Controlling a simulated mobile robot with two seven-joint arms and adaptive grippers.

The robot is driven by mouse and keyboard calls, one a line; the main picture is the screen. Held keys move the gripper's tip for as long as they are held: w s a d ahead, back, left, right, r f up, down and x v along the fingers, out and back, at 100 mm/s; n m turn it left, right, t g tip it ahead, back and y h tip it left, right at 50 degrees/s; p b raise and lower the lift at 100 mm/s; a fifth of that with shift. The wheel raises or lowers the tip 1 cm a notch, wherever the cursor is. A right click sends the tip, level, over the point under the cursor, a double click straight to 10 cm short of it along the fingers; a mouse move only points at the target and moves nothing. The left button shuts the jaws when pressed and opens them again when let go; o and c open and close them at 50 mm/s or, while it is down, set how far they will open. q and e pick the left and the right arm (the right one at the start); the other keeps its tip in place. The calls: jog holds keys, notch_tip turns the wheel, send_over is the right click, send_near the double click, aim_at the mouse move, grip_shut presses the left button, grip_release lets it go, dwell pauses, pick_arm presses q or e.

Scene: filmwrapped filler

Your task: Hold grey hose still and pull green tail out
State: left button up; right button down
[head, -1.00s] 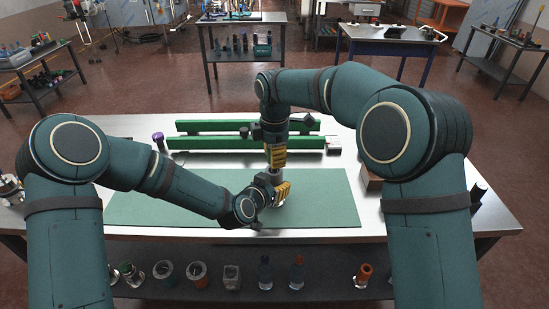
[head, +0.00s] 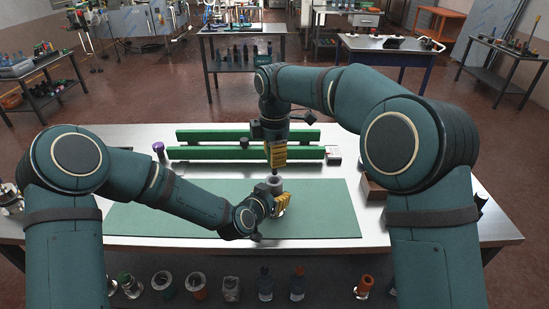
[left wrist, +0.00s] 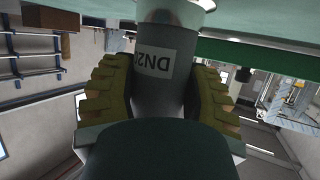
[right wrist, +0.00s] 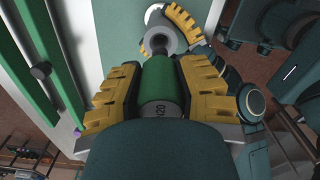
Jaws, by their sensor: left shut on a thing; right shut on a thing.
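The grey hose (head: 275,183) stands upright above the green mat. My left gripper (head: 281,203) is shut around it, and its DN label shows between the yellow fingers in the left wrist view (left wrist: 150,95). The green tail (right wrist: 166,74) has a grey label band and is clamped in my right gripper (right wrist: 160,68), straight above the hose. A dark narrow stem (right wrist: 157,49) runs from the tail to the hose's open round end (right wrist: 161,38). I cannot tell whether the stem's tip is still inside the hose. In the head view my right gripper (head: 277,163) hides most of the tail.
Two green rails (head: 200,153) lie across the back of the table, with a purple-topped item (head: 158,149) at their left. A brown block (head: 374,190) stands at the right. The green mat (head: 330,215) is mostly clear. Several fittings and bottles stand on the shelf below.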

jog(key=shift+r, duration=2.05)
pick_arm(q)
jog(key=o, duration=1.4)
jog(key=shift+c, duration=0.2)
